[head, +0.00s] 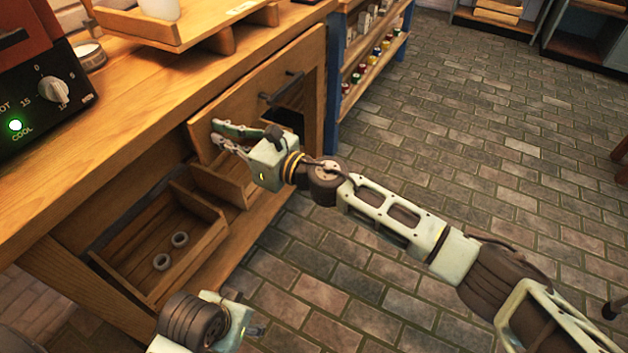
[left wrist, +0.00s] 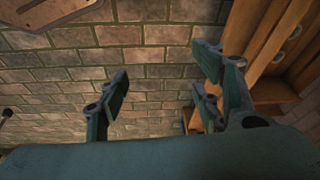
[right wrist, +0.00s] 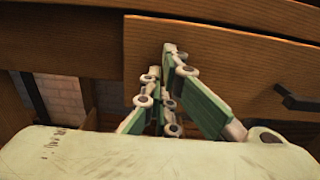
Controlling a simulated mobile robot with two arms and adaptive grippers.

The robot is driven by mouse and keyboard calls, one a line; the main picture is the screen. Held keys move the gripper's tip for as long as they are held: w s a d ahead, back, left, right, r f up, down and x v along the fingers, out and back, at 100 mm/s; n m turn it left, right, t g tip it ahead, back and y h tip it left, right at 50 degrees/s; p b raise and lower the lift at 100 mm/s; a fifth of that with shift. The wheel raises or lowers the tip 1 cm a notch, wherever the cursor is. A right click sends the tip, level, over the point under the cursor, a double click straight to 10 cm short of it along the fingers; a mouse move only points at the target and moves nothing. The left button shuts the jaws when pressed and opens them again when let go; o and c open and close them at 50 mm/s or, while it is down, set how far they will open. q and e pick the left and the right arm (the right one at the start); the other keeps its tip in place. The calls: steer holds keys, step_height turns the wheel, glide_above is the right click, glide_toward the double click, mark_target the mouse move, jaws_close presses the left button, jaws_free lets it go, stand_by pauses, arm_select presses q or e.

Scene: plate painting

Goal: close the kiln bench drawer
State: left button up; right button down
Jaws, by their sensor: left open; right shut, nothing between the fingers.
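The kiln bench drawer (head: 240,105) has a wooden front with a dark handle (head: 281,87), under the bench top. Its front looks a little proud of the bench frame; how far it is out is hard to tell. In the right wrist view the drawer front (right wrist: 235,65) fills the upper right, with the handle (right wrist: 298,101) at the right edge. My right gripper (head: 216,131) is shut and empty, fingertips at the left part of the drawer front; contact is unclear. My left gripper (left wrist: 163,78) is open and empty, low beside the bench over the brick floor.
The bench top (head: 140,90) carries a kiln control box (head: 45,85) and a wooden tray (head: 200,35). Below, an open wooden crate (head: 205,240) holds two small rings (head: 170,250). A blue-framed shelf (head: 375,50) stands beyond the bench.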

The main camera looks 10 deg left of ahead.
mark_target(211, 131)
steer(key=b+x, duration=0.1)
steer(key=x, duration=0.2)
steer(key=shift+w+a, duration=0.1)
steer(key=shift+a, duration=0.2)
arm_select(q)
steer(key=shift+s+r, duration=0.45)
steer(key=shift+r, duration=0.25)
arm_select(e)
steer(key=shift+r, duration=0.1)
steer(key=shift+r, duration=0.15)
